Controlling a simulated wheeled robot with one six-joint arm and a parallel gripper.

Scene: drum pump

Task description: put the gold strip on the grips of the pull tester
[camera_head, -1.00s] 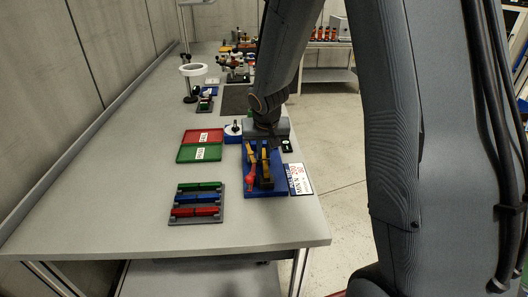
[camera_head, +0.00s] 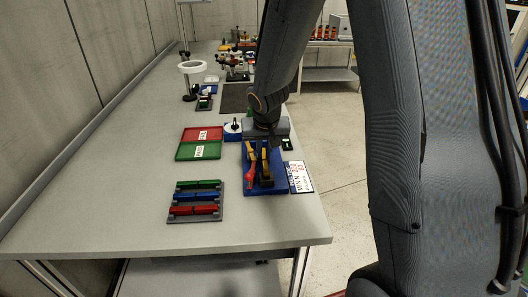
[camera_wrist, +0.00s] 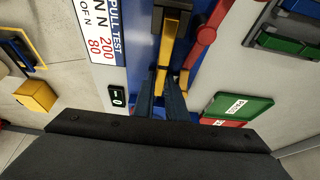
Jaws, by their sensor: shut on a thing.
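The pull tester, a blue base (camera_head: 280,185) with a red lever (camera_head: 250,174), stands near the table's right edge. In the wrist view its red lever (camera_wrist: 206,34) is right of a long gold piece (camera_wrist: 171,45). My gripper (camera_wrist: 163,92) is over the tester, its two dark fingers shut on the gold strip (camera_wrist: 161,80). The strip seems to run along the tester between the dark grip parts. I cannot tell whether it touches both grips. In the head view my wrist hides the tester's far end.
A rack (camera_head: 174,207) of green, blue and red pieces lies at front left. A red tray (camera_head: 193,136) and a green PASS tray (camera_head: 188,153) lie left of the tester. A label plate (camera_head: 300,177) and a small black switch (camera_wrist: 117,97) are beside it. The left tabletop is clear.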

